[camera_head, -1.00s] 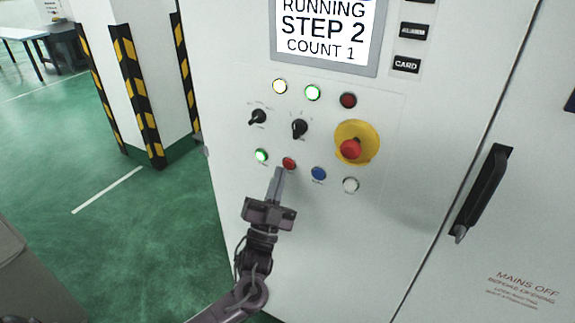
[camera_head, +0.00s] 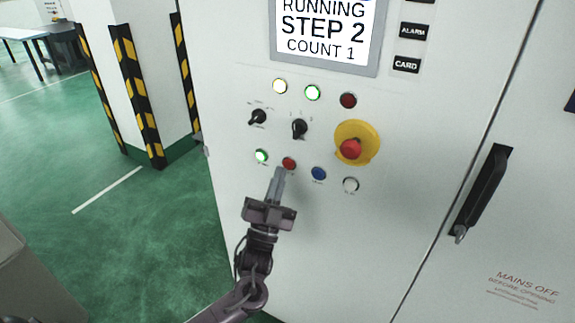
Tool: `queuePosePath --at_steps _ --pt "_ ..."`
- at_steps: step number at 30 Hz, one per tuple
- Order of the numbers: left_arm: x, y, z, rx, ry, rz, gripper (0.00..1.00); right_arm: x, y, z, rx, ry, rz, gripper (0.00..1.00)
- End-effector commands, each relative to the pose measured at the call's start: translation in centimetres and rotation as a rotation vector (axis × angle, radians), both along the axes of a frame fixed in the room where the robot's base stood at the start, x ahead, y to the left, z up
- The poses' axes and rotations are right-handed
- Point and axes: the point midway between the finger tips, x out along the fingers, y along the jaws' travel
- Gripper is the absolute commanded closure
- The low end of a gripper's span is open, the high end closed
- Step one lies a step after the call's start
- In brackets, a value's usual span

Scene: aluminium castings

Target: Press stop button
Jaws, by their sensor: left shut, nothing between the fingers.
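A small red push button (camera_head: 289,163) sits in the lower row of the white cabinet's panel, between a lit green button (camera_head: 261,156) and a blue button (camera_head: 319,173). My left gripper (camera_head: 280,171) is shut and empty. Its fingertips are just below and left of the red button, very close to it in the picture; I cannot tell whether they touch. The screen (camera_head: 325,30) reads RUNNING, STEP 2, COUNT 1. A larger red mushroom button (camera_head: 350,149) on a yellow disc is to the right. My right gripper is not in view.
A white button (camera_head: 351,185) ends the lower row. Two black selector knobs (camera_head: 299,128) sit above it. A black door handle (camera_head: 483,193) sticks out at the right. A pillar with black and yellow guards (camera_head: 136,90) stands left. Green floor is open there.

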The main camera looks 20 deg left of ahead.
Motion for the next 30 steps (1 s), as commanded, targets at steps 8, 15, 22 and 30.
queuePosePath --at_steps 8,15,22,30 --pt "0.4 0.0 0.0 -0.001 -0.002 0.001 1.0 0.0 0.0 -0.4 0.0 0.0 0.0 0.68" --pt "0.9 -0.1 0.0 0.0 0.001 0.0 1.0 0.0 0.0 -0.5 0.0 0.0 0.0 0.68" --pt "0.9 -0.1 0.0 0.0 0.0 0.0 1.0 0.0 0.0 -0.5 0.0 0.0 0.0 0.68" --pt "1.1 -0.1 0.0 0.0 0.0 0.0 1.0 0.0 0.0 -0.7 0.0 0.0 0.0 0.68"
